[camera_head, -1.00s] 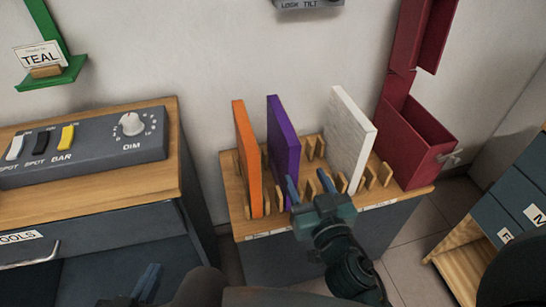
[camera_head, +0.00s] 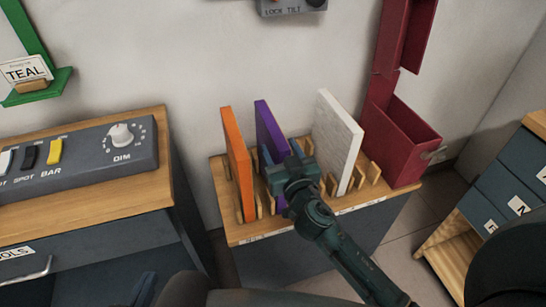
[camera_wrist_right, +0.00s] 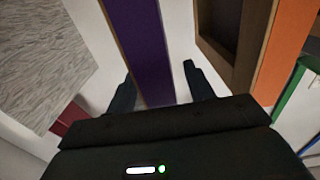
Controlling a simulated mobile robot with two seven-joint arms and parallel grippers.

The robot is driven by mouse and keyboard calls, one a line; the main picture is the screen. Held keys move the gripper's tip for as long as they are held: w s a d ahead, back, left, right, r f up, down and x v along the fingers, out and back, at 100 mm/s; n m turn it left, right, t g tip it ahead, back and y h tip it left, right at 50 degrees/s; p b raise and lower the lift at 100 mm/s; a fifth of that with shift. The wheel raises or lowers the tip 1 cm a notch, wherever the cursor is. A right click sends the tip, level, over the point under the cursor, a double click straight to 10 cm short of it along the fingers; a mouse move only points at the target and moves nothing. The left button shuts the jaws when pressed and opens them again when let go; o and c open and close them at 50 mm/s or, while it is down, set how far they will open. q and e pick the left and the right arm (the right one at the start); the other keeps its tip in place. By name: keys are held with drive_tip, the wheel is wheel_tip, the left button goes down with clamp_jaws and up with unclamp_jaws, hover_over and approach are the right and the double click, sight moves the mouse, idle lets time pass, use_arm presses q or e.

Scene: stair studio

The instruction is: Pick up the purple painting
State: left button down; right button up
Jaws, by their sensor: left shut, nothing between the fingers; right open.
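The purple painting (camera_head: 268,128) is a thin upright panel in a wooden slotted rack, between an orange panel (camera_head: 236,155) and a white textured panel (camera_head: 338,140). My right gripper (camera_head: 282,153) is in front of it and hides its lower part. In the right wrist view, the purple painting (camera_wrist_right: 142,45) shows edge-on between the fingertips of my open right gripper (camera_wrist_right: 160,88). I cannot tell whether either finger touches it.
The wooden rack (camera_head: 240,232) tops a dark cabinet. A dark red open box (camera_head: 400,145) stands at its right end. A cabinet with a dimmer panel (camera_head: 80,150) stands to the left, across a narrow gap. Drawers (camera_head: 505,190) are at the far right.

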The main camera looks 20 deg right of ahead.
drive_tip(key=shift+w, duration=1.1)
clamp_jaws()
